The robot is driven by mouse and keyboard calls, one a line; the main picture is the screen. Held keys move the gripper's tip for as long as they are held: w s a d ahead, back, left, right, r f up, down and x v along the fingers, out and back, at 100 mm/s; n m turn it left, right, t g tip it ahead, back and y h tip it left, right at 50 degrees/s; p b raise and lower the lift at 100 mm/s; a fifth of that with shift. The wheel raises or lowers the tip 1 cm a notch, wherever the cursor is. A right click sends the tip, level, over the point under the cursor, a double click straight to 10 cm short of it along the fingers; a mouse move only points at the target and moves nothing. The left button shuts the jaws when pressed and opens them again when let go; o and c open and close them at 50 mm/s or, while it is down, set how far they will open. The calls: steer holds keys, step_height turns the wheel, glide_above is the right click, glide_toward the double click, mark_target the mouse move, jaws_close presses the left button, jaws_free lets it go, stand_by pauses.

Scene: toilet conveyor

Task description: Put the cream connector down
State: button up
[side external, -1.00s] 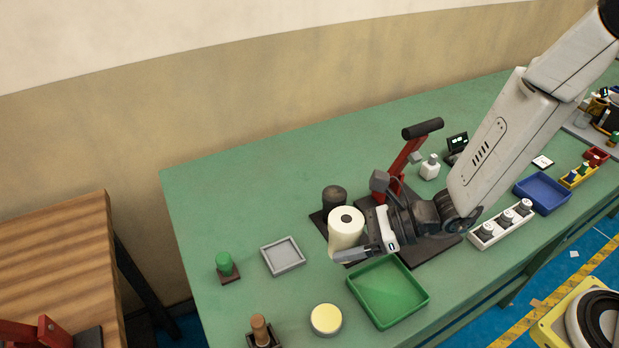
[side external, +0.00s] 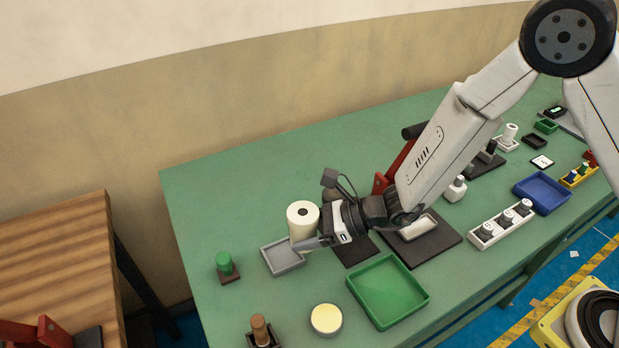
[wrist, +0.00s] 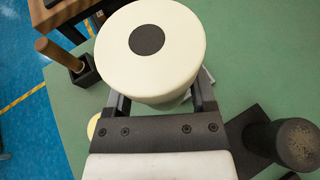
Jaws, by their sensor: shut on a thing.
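The cream connector (side external: 303,217) is a thick upright cylinder with a dark round spot in the middle of its top. My gripper (side external: 309,243) is shut on its lower part and holds it at the right side of a shallow grey tray (side external: 284,262). In the wrist view the connector (wrist: 150,50) fills the top middle between the two fingers (wrist: 160,105) and hides most of what lies below it. I cannot tell whether its base touches the tray.
A green tray (side external: 388,290) lies in front and to the right. A green-topped peg (side external: 224,264) stands left of the grey tray, and a pale yellow disc (side external: 326,319) lies in front. In the wrist view a dark cylinder (wrist: 296,143) stands at the right.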

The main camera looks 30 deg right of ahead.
glide_above(283, 256)
steer(key=shift+s+d+f, duration=0.1)
steer(key=shift+s+f, duration=0.15)
steer(key=shift+f, duration=1.05)
steer(key=shift+s+d+f, duration=0.1)
steer(key=shift+s+f, duration=0.1)
steer(key=shift+f, duration=1.05)
steer(key=shift+f, duration=0.1)
steer(key=shift+w+a+f, duration=0.2)
steer(key=shift+w+f, duration=0.2)
steer(key=shift+f, duration=1.45)
steer(key=shift+f, duration=0.15)
steer(key=o, duration=1.3)
steer(key=shift+c, duration=0.2)
steer(key=shift+v, duration=3.9)
